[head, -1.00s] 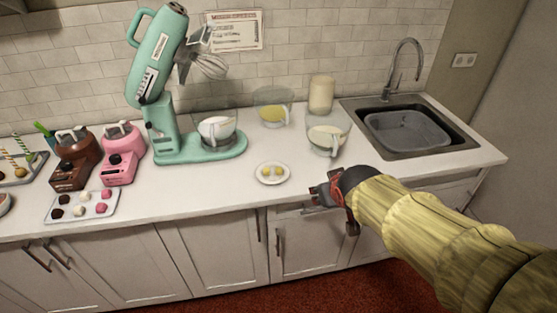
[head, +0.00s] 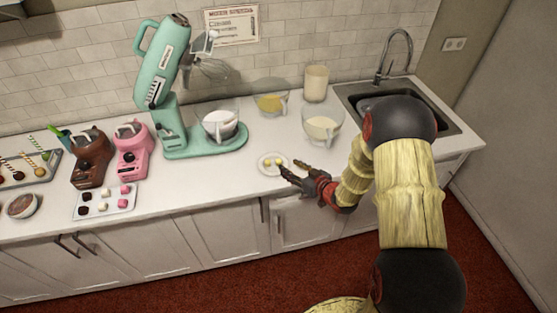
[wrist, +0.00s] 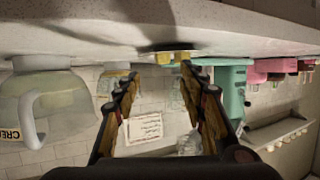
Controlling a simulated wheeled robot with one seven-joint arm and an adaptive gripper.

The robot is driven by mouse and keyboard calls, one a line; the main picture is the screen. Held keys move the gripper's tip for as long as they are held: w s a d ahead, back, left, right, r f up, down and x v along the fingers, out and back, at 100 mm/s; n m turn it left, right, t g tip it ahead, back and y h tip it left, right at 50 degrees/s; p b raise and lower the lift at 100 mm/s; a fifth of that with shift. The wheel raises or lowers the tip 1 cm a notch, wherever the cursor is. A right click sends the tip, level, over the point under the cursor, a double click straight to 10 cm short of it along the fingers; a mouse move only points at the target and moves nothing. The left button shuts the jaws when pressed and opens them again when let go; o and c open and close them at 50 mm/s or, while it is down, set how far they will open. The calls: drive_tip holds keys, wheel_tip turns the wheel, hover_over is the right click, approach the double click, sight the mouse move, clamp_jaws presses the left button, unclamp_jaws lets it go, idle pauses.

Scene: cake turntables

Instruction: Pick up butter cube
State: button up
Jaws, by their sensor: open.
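Two small yellow butter cubes (head: 267,162) sit on a small white plate (head: 262,169) near the counter's front edge. My gripper (head: 291,169) is open and empty, just right of the plate, with its fingers pointing toward it. The wrist view is upside down. There the butter cubes (wrist: 172,57) show ahead, between and beyond the open fingertips of my gripper (wrist: 161,73). The fingers are apart from the cubes.
A cream-filled jug (head: 322,124) stands behind my gripper, near a yellow-filled jug (head: 271,101). The teal mixer (head: 203,143) stands left of them. The sink (head: 354,98) is at right, partly behind my arm.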

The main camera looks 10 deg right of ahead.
sight(280, 163)
drive_tip(key=b+x, duration=0.1)
drive_tip(key=x, duration=0.6)
drive_tip(key=shift+s+a, duration=0.15)
drive_tip(key=shift+a, duration=0.05)
drive_tip(key=shift+f, duration=0.1)
drive_tip(key=shift+c, duration=0.4)
